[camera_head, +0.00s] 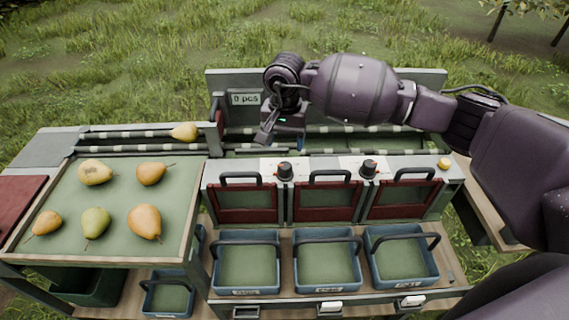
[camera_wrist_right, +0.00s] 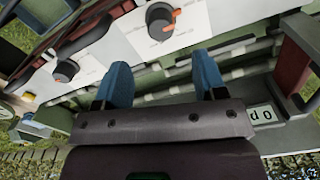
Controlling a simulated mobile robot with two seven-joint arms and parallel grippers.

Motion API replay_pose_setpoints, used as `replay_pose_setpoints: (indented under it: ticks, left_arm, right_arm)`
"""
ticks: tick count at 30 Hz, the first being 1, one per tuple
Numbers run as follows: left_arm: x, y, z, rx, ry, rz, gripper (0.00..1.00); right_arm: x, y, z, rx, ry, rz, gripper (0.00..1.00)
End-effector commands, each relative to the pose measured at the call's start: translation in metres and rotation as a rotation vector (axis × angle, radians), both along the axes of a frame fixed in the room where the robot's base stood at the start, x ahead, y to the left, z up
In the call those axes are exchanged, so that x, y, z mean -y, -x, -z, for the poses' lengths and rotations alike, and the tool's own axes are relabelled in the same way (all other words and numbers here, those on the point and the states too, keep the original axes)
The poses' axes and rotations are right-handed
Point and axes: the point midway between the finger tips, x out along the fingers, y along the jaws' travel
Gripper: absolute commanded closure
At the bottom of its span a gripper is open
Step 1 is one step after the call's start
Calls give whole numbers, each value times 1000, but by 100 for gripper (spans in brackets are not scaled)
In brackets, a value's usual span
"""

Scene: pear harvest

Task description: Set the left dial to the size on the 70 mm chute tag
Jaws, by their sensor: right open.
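The left dial (camera_head: 285,171) is a black knob on the white panel strip above the red chute doors. It also shows in the right wrist view (camera_wrist_right: 160,20), with an orange pointer. The right dial (camera_head: 369,168) is a similar knob, also in the right wrist view (camera_wrist_right: 66,70). My right gripper (camera_head: 282,142) is open above and behind the left dial, apart from it. Its blue fingers (camera_wrist_right: 160,80) have nothing between them. Tags on the blue crates (camera_head: 246,292) are too small to read. My left gripper is out of view.
A tray (camera_head: 192,210) with several pears stands at left. One pear (camera_head: 185,131) lies on the conveyor rails. A counter (camera_head: 245,99) reads "0 pcs". A yellow button (camera_head: 444,163) sits at the panel's right end. Chute handles (camera_head: 330,174) rise near the dials.

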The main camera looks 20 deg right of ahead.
Motion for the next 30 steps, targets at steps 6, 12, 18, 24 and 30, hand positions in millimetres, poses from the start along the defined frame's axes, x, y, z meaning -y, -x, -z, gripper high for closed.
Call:
replay_pose_setpoints:
  ticks: [6,12,18,24,30]
  left_arm:
    - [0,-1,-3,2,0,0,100]
    - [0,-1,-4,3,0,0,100]
    - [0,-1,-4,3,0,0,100]
    - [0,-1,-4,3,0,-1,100]
    - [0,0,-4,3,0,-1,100]
  right_arm:
    - [0,1,39,-4,-1,3,35]
    - [0,0,68,-2,-2,3,35]
    - [0,0,82,-1,-2,3,35]
    - [0,0,85,0,-1,3,35]
    - [0,0,85,0,-1,3,44]
